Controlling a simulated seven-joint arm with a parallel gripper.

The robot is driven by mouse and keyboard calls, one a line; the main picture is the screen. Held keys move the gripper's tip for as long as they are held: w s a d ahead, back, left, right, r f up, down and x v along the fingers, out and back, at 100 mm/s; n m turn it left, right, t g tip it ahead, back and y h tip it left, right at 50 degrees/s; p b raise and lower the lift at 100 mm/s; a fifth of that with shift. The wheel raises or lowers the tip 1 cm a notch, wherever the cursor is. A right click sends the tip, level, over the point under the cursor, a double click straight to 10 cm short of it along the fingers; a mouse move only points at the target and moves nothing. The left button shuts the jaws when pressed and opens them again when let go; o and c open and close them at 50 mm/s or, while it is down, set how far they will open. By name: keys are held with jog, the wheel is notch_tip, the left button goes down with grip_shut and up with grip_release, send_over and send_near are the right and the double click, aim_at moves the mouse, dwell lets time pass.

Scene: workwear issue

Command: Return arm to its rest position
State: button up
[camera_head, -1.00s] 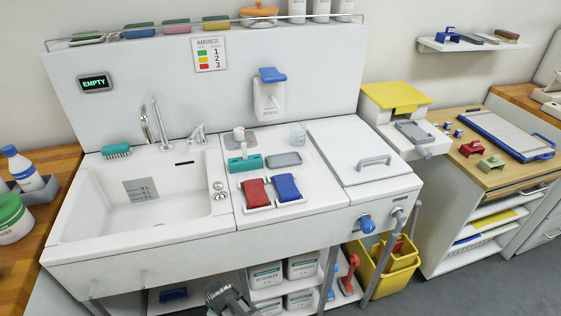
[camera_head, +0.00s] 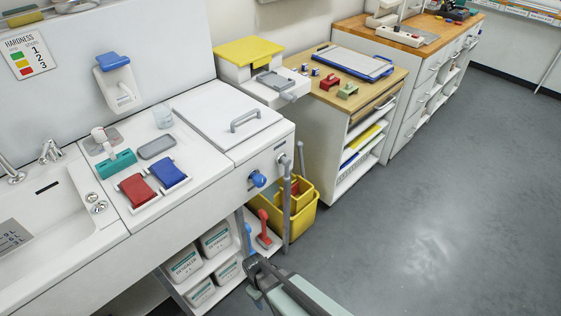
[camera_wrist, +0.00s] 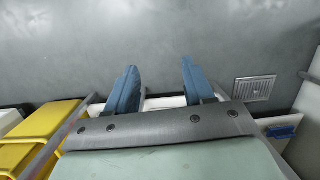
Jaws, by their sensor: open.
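My gripper (camera_wrist: 158,67) is open in the wrist view. Its two blue fingers stand apart with nothing between them, over grey floor and a pale edge. In the head view my arm comes in from the bottom edge, and its dark end with bluish fingers (camera_head: 256,297) hangs low in front of the sink unit's lower shelf. No object is held.
A red-handled tool (camera_head: 265,228) and white tubs (camera_head: 185,264) are on the lower shelf. Open grey floor (camera_head: 430,200) lies to the right. The wrist view shows a floor grate (camera_wrist: 255,88).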

jog(key=s+d+m+g, duration=0.1)
jog(key=s+d+m, duration=0.2)
jog(key=d, duration=0.4)
jog(key=s+d+f+m+g+y, duration=0.1)
jog(key=s+d+m+g, duration=0.1)
jog(key=s+d, duration=0.4)
jog(key=s+d+m+g, duration=0.1)
jog(key=s+d+m, duration=0.4)
jog(key=d, duration=0.5)
jog(key=shift+f+g, duration=0.35)
jog(key=shift+g, duration=0.05)
jog(key=shift+o, duration=0.3)
